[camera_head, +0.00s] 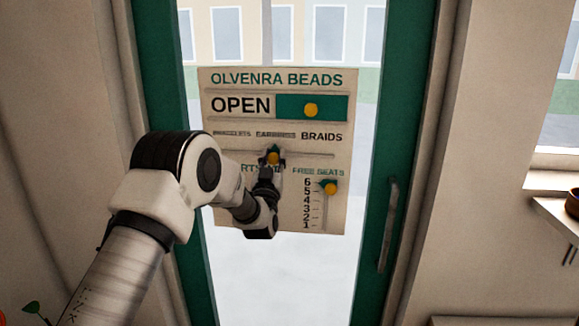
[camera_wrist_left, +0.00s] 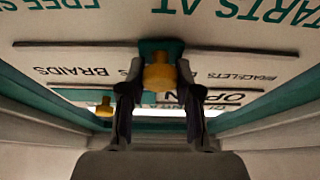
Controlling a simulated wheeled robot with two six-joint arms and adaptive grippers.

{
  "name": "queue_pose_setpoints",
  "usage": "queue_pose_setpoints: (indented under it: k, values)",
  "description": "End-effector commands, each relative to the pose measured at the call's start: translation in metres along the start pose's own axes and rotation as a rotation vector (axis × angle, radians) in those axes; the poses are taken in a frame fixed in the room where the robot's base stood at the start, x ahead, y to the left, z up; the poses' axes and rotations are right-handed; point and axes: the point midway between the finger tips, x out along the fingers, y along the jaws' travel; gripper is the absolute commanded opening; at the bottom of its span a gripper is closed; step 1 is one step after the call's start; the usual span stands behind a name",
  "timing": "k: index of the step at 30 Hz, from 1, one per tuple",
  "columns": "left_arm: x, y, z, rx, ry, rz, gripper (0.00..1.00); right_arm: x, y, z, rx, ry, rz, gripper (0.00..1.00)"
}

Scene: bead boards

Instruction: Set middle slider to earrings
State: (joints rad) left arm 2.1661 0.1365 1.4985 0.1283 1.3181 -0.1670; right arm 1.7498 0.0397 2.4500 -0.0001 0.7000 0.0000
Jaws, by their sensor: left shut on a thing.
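The middle slider's yellow knob (camera_head: 273,158) on its green pointer sits in the slot under the word EARRINGS, between BRACELETS and BRAIDS, on the bead board (camera_head: 228,80). My left gripper (camera_head: 272,164) is shut on this knob. In the left wrist view, seen upside down, the knob (camera_wrist_left: 160,76) is between the two fingers of my left gripper (camera_wrist_left: 160,90). There BRAIDS reads at left and BRACELETS at right; the EARRINGS label is hidden behind the knob and fingers. My right gripper is not in view.
The board hangs on a glass door with a green frame (camera_head: 408,110) and handle (camera_head: 389,225). Above is the OPEN slider with a yellow knob (camera_head: 311,110). At lower right, the free seats knob (camera_head: 330,188) sits near 6. My arm covers the lower left.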

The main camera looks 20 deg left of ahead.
Motion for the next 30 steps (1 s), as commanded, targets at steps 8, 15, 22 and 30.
queue_pose_setpoints:
  k: [8, 15, 22, 30]
  values:
    - [0.001, 0.0, -0.001, 0.001, 0.0, 0.001, 0.4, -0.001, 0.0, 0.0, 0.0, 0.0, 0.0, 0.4]
    - [0.0, 0.0, -0.001, 0.001, 0.0, 0.001, 0.58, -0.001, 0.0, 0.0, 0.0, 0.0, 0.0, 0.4]
    - [-0.01, 0.001, 0.0, 0.001, -0.002, 0.001, 0.58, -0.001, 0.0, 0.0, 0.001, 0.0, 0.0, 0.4]
    - [-0.074, 0.001, 0.001, 0.001, -0.006, 0.002, 0.58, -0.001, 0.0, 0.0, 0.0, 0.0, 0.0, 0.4]
